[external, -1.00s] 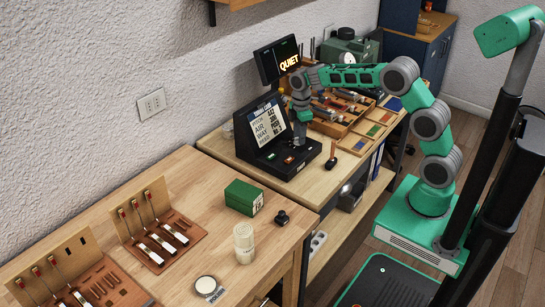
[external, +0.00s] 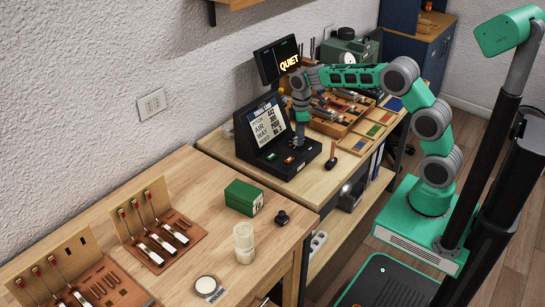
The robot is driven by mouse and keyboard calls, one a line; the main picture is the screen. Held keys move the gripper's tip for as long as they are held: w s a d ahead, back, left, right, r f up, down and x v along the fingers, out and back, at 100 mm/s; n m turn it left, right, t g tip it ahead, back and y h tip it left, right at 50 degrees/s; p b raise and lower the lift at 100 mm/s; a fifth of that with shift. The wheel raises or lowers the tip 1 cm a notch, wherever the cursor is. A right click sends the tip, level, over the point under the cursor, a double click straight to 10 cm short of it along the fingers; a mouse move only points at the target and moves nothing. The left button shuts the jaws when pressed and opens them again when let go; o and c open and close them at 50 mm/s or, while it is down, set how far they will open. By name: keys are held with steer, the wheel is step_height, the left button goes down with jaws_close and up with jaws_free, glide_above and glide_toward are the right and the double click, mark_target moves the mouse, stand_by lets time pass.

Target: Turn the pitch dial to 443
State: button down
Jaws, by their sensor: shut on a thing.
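The black console (external: 268,158) stands on the wooden bench, with a sloped white readout panel (external: 267,122) listing pitch, air and other lines. The pitch line seems to start with 44; its last digit is too small to read surely. My gripper (external: 299,143) points down at the right end of the console's lower deck. It is shut on the pitch dial, which is mostly hidden under the fingers.
A dark screen reading QUIET (external: 279,60) stands behind the console. A wooden tray of reeds (external: 341,112) lies just right of my gripper. An upright wooden-handled tool (external: 331,155) stands near the bench's front edge. A green box (external: 243,197) sits on the nearer table.

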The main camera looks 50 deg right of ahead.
steer(key=m, duration=0.5)
steer(key=shift+a+m, duration=0.1)
steer(key=shift+m, duration=0.2)
steer(key=m, duration=0.5)
steer(key=shift+a, duration=0.1)
steer(key=m, duration=0.5)
steer(key=shift+a+m, duration=0.1)
steer(key=shift+m, duration=2.5)
steer(key=shift+w, duration=0.1)
steer(key=c, duration=1.1)
jaws_free()
steer(key=shift+o, duration=0.2)
